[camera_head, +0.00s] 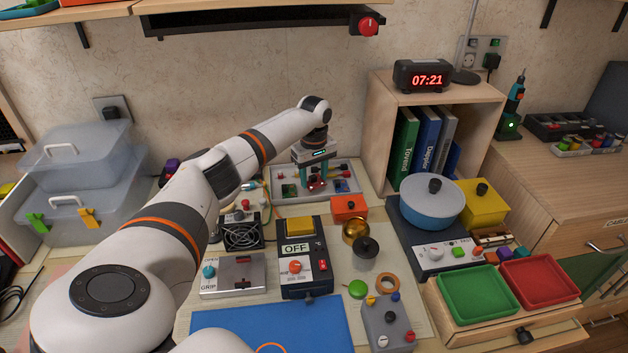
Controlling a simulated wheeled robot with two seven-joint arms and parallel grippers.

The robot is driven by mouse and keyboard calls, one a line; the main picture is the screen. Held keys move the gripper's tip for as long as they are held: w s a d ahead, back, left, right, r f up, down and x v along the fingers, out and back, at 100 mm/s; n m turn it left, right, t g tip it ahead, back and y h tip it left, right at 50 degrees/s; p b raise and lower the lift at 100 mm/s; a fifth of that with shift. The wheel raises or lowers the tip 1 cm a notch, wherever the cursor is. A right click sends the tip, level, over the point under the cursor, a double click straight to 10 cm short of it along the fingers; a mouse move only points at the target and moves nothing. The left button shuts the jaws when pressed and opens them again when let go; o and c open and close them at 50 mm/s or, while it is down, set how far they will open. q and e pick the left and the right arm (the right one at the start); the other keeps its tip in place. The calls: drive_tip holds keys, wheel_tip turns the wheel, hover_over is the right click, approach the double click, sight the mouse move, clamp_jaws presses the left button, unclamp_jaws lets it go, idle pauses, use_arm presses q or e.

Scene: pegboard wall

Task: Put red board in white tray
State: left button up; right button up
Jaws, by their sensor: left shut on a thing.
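The white tray (350,184) lies on the table at the back middle, with a green board (290,189) in its left part and small bluish pieces in it. My left arm reaches in from the left, and my left gripper (317,182) points down over the middle of the tray. Its teal fingers are shut on a small red board (318,185), which is partly hidden between them. I cannot tell whether the red board touches the tray floor. My right gripper is not in view.
An orange box (349,208) stands just in front of the tray, and a black box with a yellow top (300,225) is nearer. A wooden shelf (440,87) with binders and a clock stands to the right. Clear storage boxes (80,205) stand at left.

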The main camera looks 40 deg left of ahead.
sight(314, 177)
use_arm(q)
drive_tip(key=shift+f, duration=0.75)
drive_tip(key=shift+f, duration=0.15)
drive_tip(key=o, duration=1)
drive_tip(key=shift+c, duration=0.2)
wheel_tip(314, 177, up, 12)
drive_tip(key=shift+r+p, duration=0.2)
drive_tip(key=shift+p, duration=0.1)
drive_tip(key=shift+f, duration=0.1)
